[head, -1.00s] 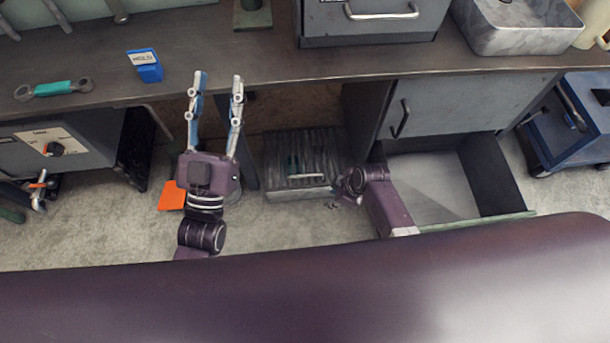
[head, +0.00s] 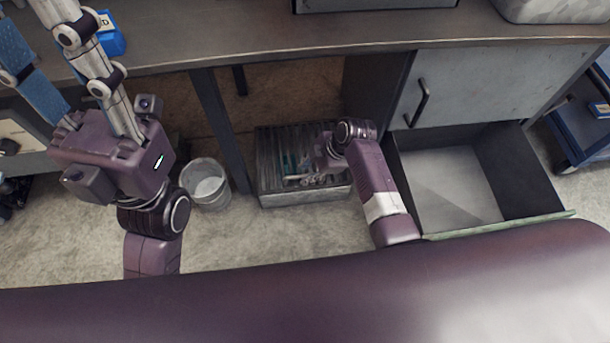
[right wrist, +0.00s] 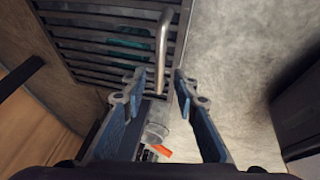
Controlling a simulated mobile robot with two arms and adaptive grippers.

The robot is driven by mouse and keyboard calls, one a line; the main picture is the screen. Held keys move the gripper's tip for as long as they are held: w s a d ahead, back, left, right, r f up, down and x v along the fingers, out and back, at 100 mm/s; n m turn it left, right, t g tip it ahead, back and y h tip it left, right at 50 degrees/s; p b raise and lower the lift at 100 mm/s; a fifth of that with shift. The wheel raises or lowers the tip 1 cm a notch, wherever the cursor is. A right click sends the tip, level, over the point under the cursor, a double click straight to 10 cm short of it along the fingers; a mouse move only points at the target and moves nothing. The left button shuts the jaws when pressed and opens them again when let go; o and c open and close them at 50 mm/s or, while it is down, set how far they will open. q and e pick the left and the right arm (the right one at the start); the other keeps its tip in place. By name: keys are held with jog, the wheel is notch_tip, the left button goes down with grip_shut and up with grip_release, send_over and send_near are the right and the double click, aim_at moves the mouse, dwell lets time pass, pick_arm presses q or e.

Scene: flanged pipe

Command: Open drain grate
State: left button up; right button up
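The drain grate (head: 265,160) is a dark slatted panel on a low box under the bench. Its pale bar handle (right wrist: 162,45) stands out near the front edge. A teal thing shows dimly through the slats. My right gripper (head: 318,168) is at the grate's right front, partly hidden by its own arm. In the right wrist view its two fingers (right wrist: 158,88) are apart, with the handle's near end at the gap between the tips; I cannot tell whether they touch. My left gripper (head: 35,35) is raised at the upper left, fingers spread and empty, tips partly cut off.
A bucket (head: 207,188) stands on the floor left of the grate, beside a bench leg (head: 218,130). An open drawer (head: 450,190) juts out on the right under a cabinet door. A blue cart (head: 575,125) stands far right.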

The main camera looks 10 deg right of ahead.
jog(key=shift+b+x, duration=0.3)
jog(key=shift+x, duration=0.55)
grip_shut()
